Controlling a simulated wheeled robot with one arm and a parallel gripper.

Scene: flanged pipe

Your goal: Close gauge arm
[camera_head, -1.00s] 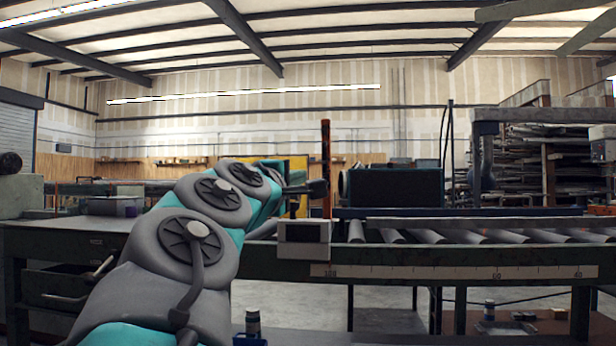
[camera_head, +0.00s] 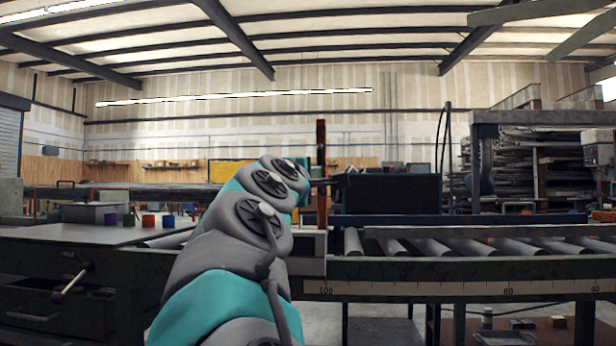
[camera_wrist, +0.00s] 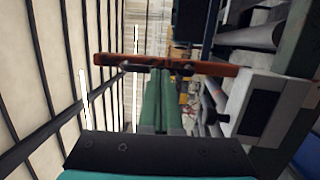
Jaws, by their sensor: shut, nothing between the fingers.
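The gauge arm is an orange-brown bar (camera_head: 321,165) standing upright above a pale gauge box (camera_head: 308,250) at the near edge of the roller conveyor. In the wrist view the bar (camera_wrist: 120,61) runs across the picture, and the gauge box (camera_wrist: 268,108) with its dark display is at the right. My gripper (camera_wrist: 161,74) has its green fingers together and empty, with the tips right at the middle of the bar. I cannot tell whether they touch it. In the head view my gripper (camera_head: 340,181) is a small dark shape beside the bar's mid-height.
A grey bench (camera_head: 60,232) at the left carries several small coloured blocks. A lever (camera_head: 70,282) sticks out from the bench's front.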

